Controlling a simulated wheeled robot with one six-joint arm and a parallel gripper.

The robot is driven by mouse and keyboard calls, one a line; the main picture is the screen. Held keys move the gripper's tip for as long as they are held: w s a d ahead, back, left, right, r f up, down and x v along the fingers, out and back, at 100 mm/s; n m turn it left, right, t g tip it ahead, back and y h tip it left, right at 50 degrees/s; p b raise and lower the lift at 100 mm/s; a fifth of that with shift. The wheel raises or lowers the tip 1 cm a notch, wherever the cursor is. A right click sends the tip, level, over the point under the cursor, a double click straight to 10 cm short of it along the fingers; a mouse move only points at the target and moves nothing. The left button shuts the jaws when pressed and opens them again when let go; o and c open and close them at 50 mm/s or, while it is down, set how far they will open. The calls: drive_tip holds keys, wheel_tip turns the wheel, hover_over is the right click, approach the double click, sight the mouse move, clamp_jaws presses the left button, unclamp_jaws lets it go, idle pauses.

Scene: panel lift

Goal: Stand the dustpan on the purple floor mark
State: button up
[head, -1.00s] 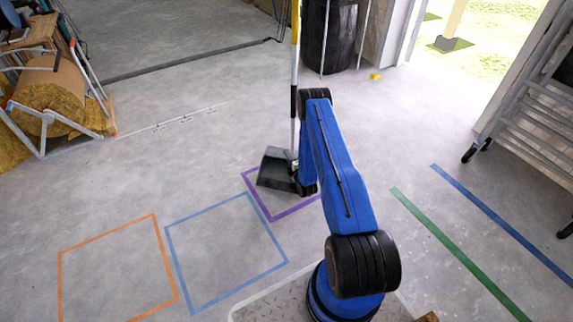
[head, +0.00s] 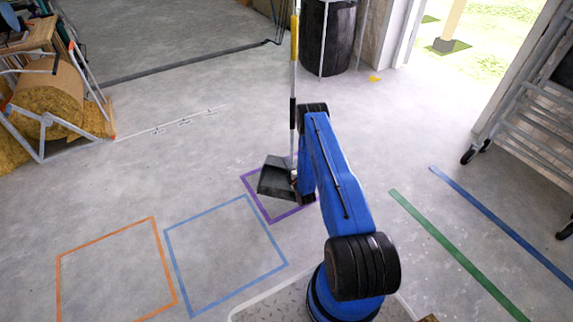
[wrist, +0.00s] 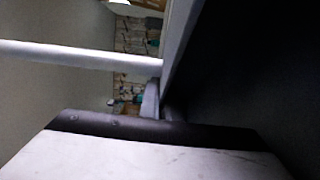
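The dustpan has a dark grey pan (head: 274,178) and a tall upright handle in black, white and yellow. In the head view the pan is over the back-left part of the purple floor mark (head: 258,202); I cannot tell whether its base touches the floor. My gripper (head: 296,177) is at the lower handle beside the pan, mostly hidden by my blue arm. The dustpan moves with it, so it appears shut on it. The wrist view is dark and close up, with a pale pole (wrist: 80,54) across it; the fingertips are not clear there.
A blue square (head: 225,255) and an orange square (head: 117,270) lie empty at the left. Green and blue floor lines run at the right, near a metal rack (head: 535,120). A black bin (head: 328,38) stands at the back. The floor around the purple mark is clear.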

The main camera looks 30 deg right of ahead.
drive_tip(key=o, duration=0.4)
drive_tip(key=shift+o, duration=0.2)
drive_tip(key=shift+r, duration=0.1)
drive_tip(key=s, duration=0.8)
drive_tip(key=s+a, duration=0.1)
drive_tip(key=s, duration=0.3)
drive_tip(key=shift+a, duration=0.1)
drive_tip(key=shift+s, duration=0.1)
